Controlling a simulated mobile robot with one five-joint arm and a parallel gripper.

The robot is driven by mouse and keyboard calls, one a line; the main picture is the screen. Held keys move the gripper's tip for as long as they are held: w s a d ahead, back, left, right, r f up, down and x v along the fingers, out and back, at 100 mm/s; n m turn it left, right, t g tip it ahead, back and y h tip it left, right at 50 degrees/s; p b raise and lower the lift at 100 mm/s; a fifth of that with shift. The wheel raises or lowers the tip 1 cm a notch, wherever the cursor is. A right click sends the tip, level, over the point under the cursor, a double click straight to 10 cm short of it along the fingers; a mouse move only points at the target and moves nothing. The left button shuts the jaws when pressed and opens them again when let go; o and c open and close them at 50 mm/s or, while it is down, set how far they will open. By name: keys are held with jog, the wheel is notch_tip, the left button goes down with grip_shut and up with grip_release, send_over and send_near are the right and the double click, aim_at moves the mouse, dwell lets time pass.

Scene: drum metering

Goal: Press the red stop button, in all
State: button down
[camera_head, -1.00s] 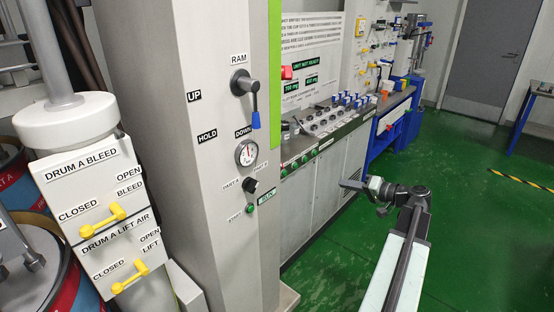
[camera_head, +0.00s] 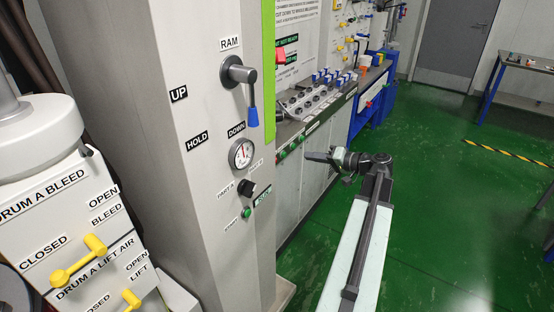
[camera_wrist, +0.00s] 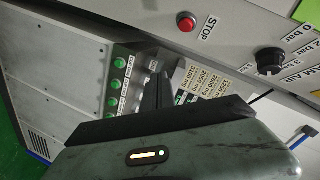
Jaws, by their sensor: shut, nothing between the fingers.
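The red stop button (camera_wrist: 187,22) is in the upper middle of the wrist view. It is a small round red cap on a light panel, beside the printed word STOP. My gripper (camera_wrist: 158,88) is shut and empty below and left of the button in that view, apart from it. In the head view my gripper (camera_head: 312,157) points left, in front of the cabinets and right of the grey column. I cannot make out the stop button in the head view.
A black knob (camera_wrist: 271,60) with bar marks is right of the button. Several green buttons (camera_wrist: 119,63) line a panel at left. The grey column (camera_head: 190,200) carries a blue-tipped RAM lever (camera_head: 252,105), a gauge (camera_head: 242,153) and a green start button (camera_head: 246,212). Green floor at right is open.

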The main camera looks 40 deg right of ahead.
jog(key=w+a, duration=0.4)
jog(key=a, duration=0.3)
jog(key=shift+w+a, duration=0.1)
dwell(2.0)
jog(key=shift+w+a, duration=0.15)
jog(key=shift+a, duration=0.15)
jog(key=shift+w+a, duration=0.2)
jog(key=shift+a, duration=0.2)
dwell(0.8)
jog(key=shift+d, duration=0.1)
jog(key=shift+s+d, duration=0.4)
jog(key=shift+d, duration=0.25)
